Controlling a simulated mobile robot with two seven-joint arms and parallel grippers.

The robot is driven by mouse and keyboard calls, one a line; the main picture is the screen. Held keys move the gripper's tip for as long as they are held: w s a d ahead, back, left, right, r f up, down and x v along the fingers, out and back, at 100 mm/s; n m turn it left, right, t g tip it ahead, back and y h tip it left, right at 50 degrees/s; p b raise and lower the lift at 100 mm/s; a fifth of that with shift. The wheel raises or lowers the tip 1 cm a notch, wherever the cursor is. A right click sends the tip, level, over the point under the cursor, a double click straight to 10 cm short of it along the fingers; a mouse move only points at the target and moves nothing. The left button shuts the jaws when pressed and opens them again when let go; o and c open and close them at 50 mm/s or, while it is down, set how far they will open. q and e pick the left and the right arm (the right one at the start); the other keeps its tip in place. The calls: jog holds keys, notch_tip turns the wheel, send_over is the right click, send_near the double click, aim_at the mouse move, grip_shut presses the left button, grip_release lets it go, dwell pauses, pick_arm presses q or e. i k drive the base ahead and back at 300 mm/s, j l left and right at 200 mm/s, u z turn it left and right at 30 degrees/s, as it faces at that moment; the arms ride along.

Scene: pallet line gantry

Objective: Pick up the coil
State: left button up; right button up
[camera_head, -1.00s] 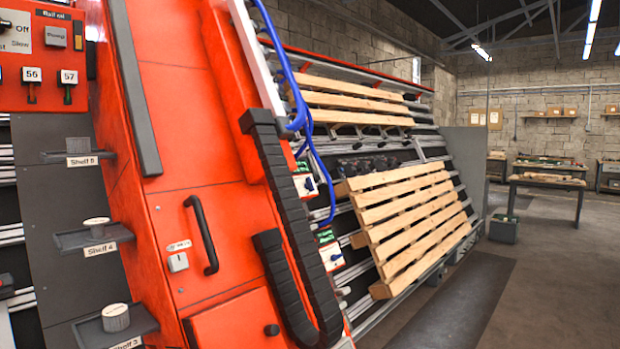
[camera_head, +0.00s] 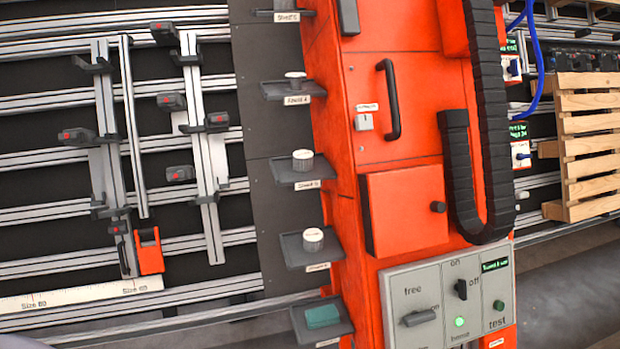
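Three small round pieces with pale tops, which look like coils, sit one each on small grey shelves at the left side of the orange machine. The upper one (camera_head: 296,78) is small and on a narrow stem, the middle one (camera_head: 303,160) and the lower one (camera_head: 313,239) are wider with ribbed sides. I cannot tell which one the task means. Neither of my grippers is in view.
The bottom shelf (camera_head: 345,328) holds a green block (camera_head: 321,316). The orange machine (camera_head: 400,220) has a black handle (camera_head: 391,98) and a grey control panel (camera_head: 448,305). Clamp rails (camera_head: 133,130) stand left; a wooden pallet (camera_head: 590,140) stands right.

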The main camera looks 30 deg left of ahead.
aim_at(313, 238)
jog(key=i+j+u, duration=0.2)
jog(key=i+j, duration=0.25)
jog(key=j, duration=0.25)
jog(key=i+j+u, duration=0.25)
jog(key=i+j, duration=0.2)
jog(key=j, duration=0.2)
